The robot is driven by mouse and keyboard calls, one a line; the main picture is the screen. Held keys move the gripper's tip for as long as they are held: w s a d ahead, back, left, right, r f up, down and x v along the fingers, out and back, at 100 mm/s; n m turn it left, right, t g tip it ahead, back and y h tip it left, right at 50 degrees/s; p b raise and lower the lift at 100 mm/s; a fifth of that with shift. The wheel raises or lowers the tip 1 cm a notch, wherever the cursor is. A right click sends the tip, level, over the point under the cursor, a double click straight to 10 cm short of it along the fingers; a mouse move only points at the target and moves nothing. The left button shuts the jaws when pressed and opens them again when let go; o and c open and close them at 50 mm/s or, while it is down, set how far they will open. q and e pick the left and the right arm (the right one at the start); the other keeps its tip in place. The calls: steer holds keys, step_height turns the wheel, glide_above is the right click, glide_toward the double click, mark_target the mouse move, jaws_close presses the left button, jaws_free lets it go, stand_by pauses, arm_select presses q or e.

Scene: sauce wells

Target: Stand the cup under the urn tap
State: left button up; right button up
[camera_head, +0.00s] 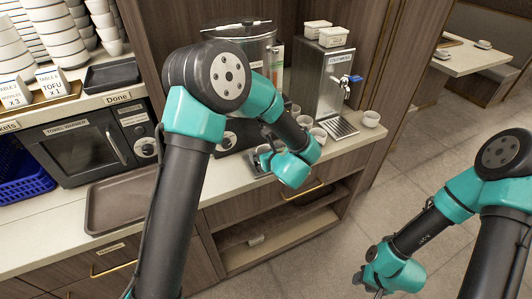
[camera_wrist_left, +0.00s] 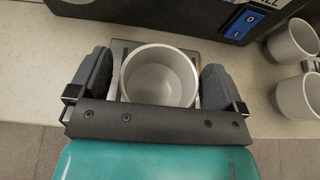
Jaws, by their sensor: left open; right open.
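No cup stands on that tray. In the left wrist view a light grey, empty cup (camera_wrist_left: 160,78) stands upright on a small dark tray (camera_wrist_left: 120,48). My left gripper (camera_wrist_left: 158,85) is open, with one finger on each side of this cup and small gaps visible. In the head view my left gripper (camera_head: 264,158) is largely hidden by its own arm. My right gripper (camera_head: 370,283) is open, low over the floor.
Several grey cups (camera_head: 318,135) stand between the dispenser and the urn; two show in the wrist view (camera_wrist_left: 292,42). Another cup (camera_head: 371,119) stands right of the drip tray. A brown tray (camera_head: 108,207) lies left.

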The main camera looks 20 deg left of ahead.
arm_select(q)
steer(key=v, duration=1.2)
steer(key=shift+w, duration=0.1)
